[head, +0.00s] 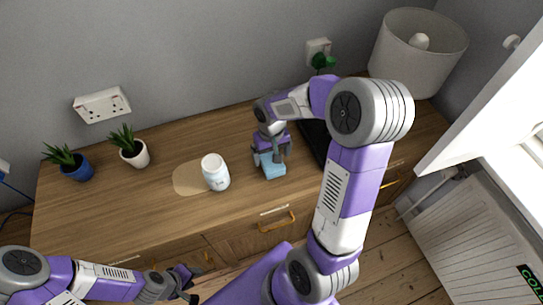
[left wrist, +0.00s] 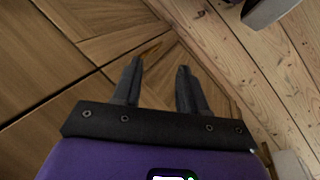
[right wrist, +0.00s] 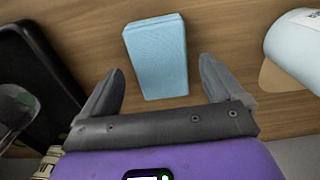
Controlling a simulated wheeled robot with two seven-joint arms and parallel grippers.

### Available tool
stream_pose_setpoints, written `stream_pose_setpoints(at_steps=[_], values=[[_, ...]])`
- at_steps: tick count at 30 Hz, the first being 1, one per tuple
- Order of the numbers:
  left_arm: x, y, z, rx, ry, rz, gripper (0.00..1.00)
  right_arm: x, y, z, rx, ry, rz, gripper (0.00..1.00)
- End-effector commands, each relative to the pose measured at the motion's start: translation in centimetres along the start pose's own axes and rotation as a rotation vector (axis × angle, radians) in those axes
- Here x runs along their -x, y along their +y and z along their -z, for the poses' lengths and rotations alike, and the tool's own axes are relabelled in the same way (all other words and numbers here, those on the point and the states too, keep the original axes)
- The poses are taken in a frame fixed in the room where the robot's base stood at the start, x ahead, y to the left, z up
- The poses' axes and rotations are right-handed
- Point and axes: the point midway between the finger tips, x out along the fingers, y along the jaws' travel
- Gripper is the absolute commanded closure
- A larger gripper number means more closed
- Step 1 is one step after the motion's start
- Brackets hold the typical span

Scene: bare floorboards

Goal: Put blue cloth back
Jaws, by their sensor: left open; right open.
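The blue cloth (head: 269,166) is a folded light-blue block lying on the wooden cabinet top. It also shows in the right wrist view (right wrist: 156,58), flat on the wood. My right gripper (head: 270,150) is just above it in the head view. In the right wrist view the right gripper (right wrist: 162,85) is open, with the cloth ahead of and between the fingertips and no finger visibly touching it. My left gripper (head: 188,283) is low in front of the cabinet. In the left wrist view the left gripper (left wrist: 158,75) is open and empty, facing the cabinet front.
A white jar (head: 215,172) stands left of the cloth beside a tan patch (head: 188,178). Two potted plants (head: 132,147) stand farther left. A black tray-like object (head: 316,141) lies right of the cloth. A lamp (head: 417,50) stands at the back right.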

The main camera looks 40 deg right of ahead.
Motion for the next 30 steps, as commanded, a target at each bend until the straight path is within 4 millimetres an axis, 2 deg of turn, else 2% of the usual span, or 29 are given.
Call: stream_pose_setpoints(at_steps=[1, 6, 12, 18, 30], values=[[0.6, 0.2, 0.0, 0.0, 0.0, 0.0, 0.57, 1.5, -0.1, 0.1, 0.0, 0.006, 0.001, 0.05], [1.7, 0.7, -0.1, 0.0, 0.0, 0.0, 0.57, 5.3, 0.0, 0.1, 0.0, 0.006, 0.001, 0.05], [2.5, 0.9, -0.1, 0.0, 0.0, 0.0, 0.57, 8.4, 0.0, 0.1, 0.0, 0.003, 0.001, 0.05], [2.7, 1.0, -0.1, 0.0, 0.0, 0.0, 0.57, 9.6, 0.0, 0.0, 0.0, 0.002, 0.0, 0.05], [2.7, 1.0, -0.1, 0.0, 0.0, 0.0, 0.57, 9.5, 0.0, 0.0, 0.0, 0.001, 0.0, 0.05]])
